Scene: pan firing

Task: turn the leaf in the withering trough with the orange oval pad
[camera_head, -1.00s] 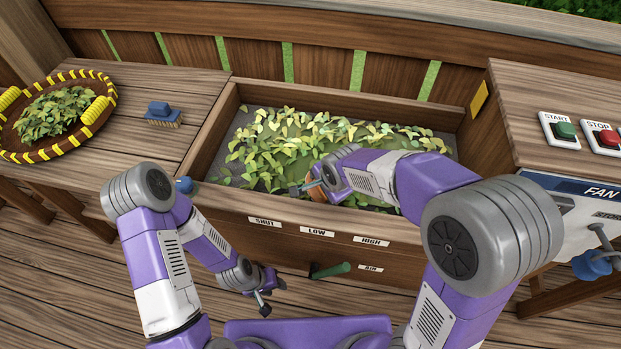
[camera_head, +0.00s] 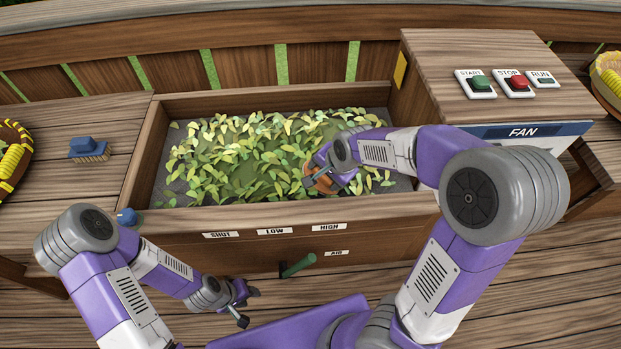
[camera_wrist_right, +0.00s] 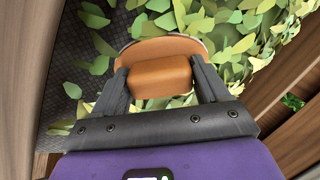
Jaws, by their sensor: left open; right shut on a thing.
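The withering trough (camera_head: 140,182) is a wooden box with a dark mesh floor. Green and yellow leaf (camera_head: 235,160) lies spread over most of it, with bare mesh at the left side. My right gripper (camera_head: 318,176) is inside the trough, right of the middle, shut on the orange oval pad (camera_wrist_right: 160,78). In the right wrist view the fingers grip the pad's block-shaped handle, and leaf (camera_wrist_right: 250,35) lies around the pad's far edge. Whether the pad's underside touches the mesh is hidden. My left gripper (camera_head: 246,300) is open and empty, low in front of the trough.
A blue brush (camera_head: 88,150) lies on the left table, beside a yellow-trimmed basket (camera_head: 14,155) cut by the frame. A green-handled lever (camera_head: 298,266) sticks out of the trough's front. The fan panel (camera_head: 520,132) with start and stop buttons stands right; another basket (camera_head: 608,75) is beyond.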

